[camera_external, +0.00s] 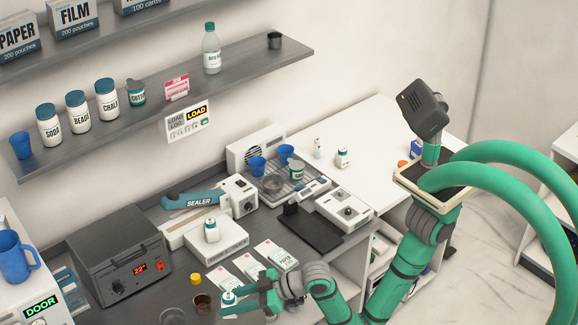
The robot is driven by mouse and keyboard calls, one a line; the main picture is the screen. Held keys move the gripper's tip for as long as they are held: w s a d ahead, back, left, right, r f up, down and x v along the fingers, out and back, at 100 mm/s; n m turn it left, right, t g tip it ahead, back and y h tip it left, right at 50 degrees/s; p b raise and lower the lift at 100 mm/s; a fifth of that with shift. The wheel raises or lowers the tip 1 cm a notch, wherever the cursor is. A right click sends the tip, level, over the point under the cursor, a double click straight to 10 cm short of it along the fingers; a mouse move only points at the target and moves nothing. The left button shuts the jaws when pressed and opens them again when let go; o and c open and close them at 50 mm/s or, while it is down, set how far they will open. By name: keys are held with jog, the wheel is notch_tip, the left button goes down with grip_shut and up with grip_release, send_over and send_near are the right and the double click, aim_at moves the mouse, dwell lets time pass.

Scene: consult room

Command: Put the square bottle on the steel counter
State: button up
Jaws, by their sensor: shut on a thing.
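My gripper (236,299) is at the lower middle, reaching left over the front of the grey steel counter (181,283). It is shut on a small white bottle with a teal label (229,297), which looks like the square bottle. The fingers hide part of it, and I cannot tell whether its base touches the counter. A similar small white bottle (211,230) stands upright on a white scale-like device behind.
A dark oven (125,262) stands at left, a sealer (190,199) at the back.

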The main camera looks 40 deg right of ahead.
jog(key=shift+w+d+f+n+g+y, duration=0.6)
jog(key=shift+w+d, duration=1.15)
jog(key=shift+w, duration=2.4)
jog(key=shift+w+d+f+n+g+y, duration=0.6)
jog(key=shift+w+d, duration=1.1)
jog(key=shift+w, duration=2.4)
jog(key=shift+g+h, duration=0.4)
jog(key=w+a+f, duration=0.8)
jog(key=a, duration=0.1)
jog(key=shift+w+a+f, duration=0.2)
jog(key=shift+w, duration=0.05)
jog(key=shift+w+a+f, duration=0.35)
jog(key=shift+f, duration=1.75)
jog(key=shift+f, duration=0.1)
